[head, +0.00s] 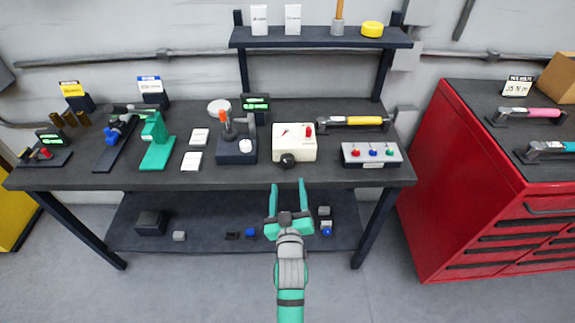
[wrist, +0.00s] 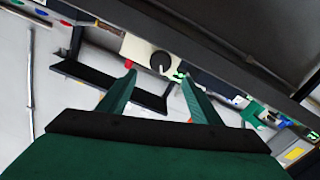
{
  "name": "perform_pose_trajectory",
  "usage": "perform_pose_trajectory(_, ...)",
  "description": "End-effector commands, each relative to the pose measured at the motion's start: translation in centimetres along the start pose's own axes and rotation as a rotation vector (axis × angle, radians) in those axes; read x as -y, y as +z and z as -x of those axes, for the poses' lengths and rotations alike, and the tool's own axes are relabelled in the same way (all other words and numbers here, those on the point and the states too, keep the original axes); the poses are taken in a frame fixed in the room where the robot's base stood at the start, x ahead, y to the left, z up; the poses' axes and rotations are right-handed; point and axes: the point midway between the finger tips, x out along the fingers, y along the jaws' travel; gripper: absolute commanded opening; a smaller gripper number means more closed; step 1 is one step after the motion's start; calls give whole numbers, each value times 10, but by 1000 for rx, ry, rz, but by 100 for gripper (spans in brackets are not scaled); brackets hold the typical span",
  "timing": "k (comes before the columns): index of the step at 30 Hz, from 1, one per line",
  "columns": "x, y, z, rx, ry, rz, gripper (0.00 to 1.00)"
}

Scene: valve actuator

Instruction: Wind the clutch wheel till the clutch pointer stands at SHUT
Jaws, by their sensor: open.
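A cream box (head: 294,141) stands at the front edge of the bench. A dark round knob (head: 288,160), which looks like the clutch wheel, is on its front. A dial with a thin pointer (head: 284,132) and a red knob are on its top. The dial lettering is too small to read. My gripper (head: 287,188) is open and empty, in front of the bench edge and apart from the knob. In the wrist view the knob (wrist: 160,62) shows just beyond and between the open fingertips (wrist: 159,77), with a light mark on its face.
The dark bench (head: 110,178) holds a joystick box (head: 236,148) left of the cream box and a three-knob panel (head: 371,154) on the right. A yellow-handled tool (head: 360,121) lies behind. A lower shelf (head: 190,240) bears small blocks. A red cabinet (head: 460,200) stands right.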

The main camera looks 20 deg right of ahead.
Motion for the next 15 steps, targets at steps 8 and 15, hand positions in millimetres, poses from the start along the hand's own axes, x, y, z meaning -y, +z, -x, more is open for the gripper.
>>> perform_pose_trajectory(8, -1, -1, -17, -1, 1, 36, 59)
perform_pose_trajectory(15, -2, -1, -56, -1, 3, 36, 59)
